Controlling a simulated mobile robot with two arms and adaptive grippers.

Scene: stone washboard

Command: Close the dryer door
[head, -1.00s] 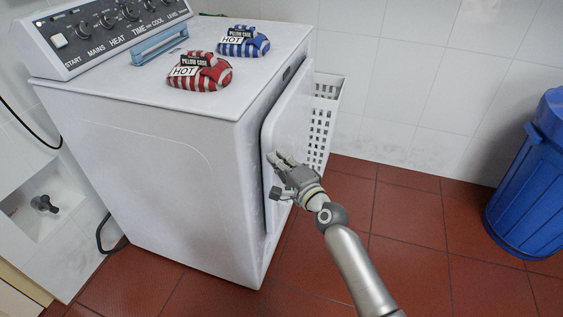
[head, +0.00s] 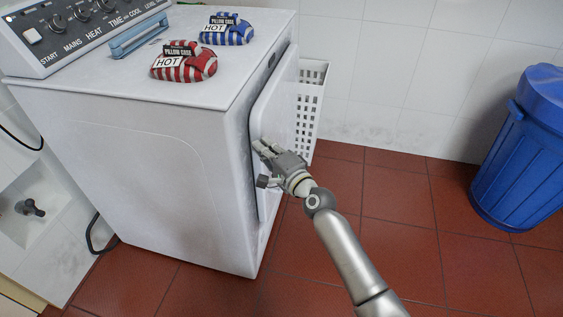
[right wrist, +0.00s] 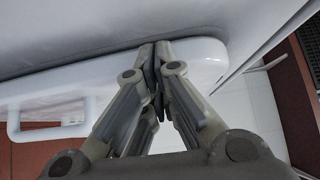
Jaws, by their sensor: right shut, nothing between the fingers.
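The white dryer (head: 150,150) fills the left of the head view. Its door (head: 274,108) is on the right-hand face and stands nearly flush, with a dark line along its near edge; I cannot tell whether it is latched. My right gripper (head: 262,147) is shut and empty, its fingertips at the door's outer face near that edge. In the right wrist view, the shut fingertips (right wrist: 158,50) meet at a white panel with a rounded corner, seemingly the door (right wrist: 207,60); contact is hard to confirm. My left gripper is not in view.
Red-striped (head: 185,68) and blue-striped (head: 228,35) pillow case packs lie on the dryer top. A white perforated basket (head: 309,108) stands beyond the door. A blue bin (head: 525,150) stands at the right. Red tiled floor (head: 400,210) between them is clear.

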